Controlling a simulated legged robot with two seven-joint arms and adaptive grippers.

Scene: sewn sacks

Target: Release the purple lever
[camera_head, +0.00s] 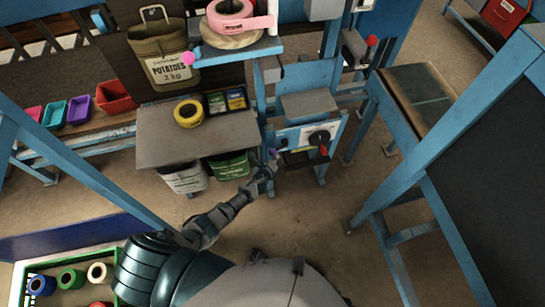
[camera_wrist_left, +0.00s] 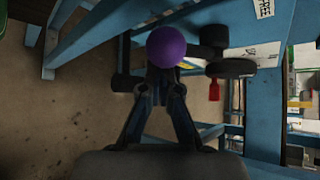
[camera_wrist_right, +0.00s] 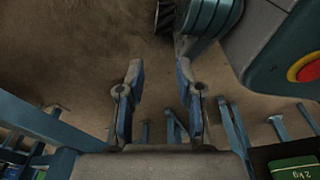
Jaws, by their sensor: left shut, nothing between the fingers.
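The purple lever shows as a purple ball knob (camera_wrist_left: 166,46) in the left wrist view, just beyond my left fingertips. In the head view the knob is a small purple spot (camera_head: 273,154) at the left side of the machine with a black dial. My left gripper (camera_head: 268,168) is right by it, and also shows in the left wrist view (camera_wrist_left: 160,76). Its fingers are shut at the tips with nothing between them. I cannot tell whether they touch the knob. The lever's shaft is hidden. My right gripper (camera_wrist_right: 160,68) is open and empty over the floor.
A black dial (camera_head: 319,138) and a red-tipped part (camera_head: 323,151) are close right of the knob. A grey-topped table (camera_head: 160,145) with yellow tape (camera_head: 188,113) stands left, with sacks below. Blue posts frame the bench on the right. The floor in front is clear.

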